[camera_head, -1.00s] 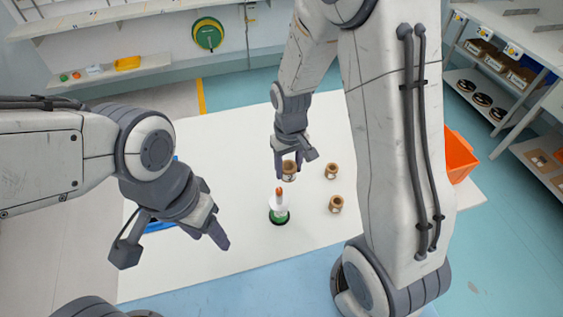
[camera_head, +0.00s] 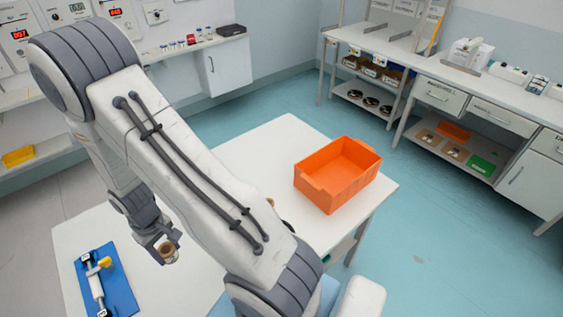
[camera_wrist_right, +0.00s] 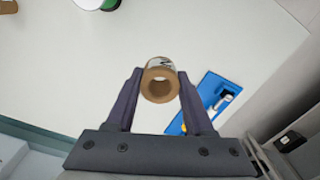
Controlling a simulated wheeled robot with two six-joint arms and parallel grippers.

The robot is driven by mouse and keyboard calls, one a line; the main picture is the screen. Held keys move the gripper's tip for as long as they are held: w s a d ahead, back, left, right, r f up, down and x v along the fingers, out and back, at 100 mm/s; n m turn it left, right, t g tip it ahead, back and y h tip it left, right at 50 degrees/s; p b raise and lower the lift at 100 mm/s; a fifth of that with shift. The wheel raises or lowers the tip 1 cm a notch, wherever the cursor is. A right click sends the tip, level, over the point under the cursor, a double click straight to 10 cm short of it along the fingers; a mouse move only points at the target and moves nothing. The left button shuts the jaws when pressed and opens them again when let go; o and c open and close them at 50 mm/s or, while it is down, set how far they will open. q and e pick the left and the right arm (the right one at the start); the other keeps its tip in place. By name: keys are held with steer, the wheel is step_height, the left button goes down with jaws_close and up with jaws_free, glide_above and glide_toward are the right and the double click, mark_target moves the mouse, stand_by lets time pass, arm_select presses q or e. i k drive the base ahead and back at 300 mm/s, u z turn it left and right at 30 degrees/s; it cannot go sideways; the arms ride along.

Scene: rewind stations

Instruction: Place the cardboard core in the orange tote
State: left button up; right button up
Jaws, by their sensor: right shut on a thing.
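My right gripper (camera_head: 162,243) is shut on a brown cardboard core (camera_head: 168,254), held above the white table (camera_head: 80,235). In the right wrist view the core (camera_wrist_right: 160,84) sits between the two fingertips (camera_wrist_right: 160,94), its open end facing the camera. The orange tote (camera_head: 335,178) stands on the table's right part, apart from the core. Its visible inside looks empty. My left gripper is out of view.
A blue tray (camera_head: 122,293) with a white and yellow device lies at the table's near left. Another core (camera_head: 270,202) shows partly behind my right arm. A green-rimmed round base (camera_wrist_right: 97,4) shows in the wrist view. Shelves and drawers stand beyond the floor.

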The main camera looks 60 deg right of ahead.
mark_target(345, 181)
steer(key=u, duration=1.65)
steer(key=k, duration=1.7)
steer(key=z, duration=2.4)
steer(key=i, duration=0.5)
steer(key=u, duration=0.05)
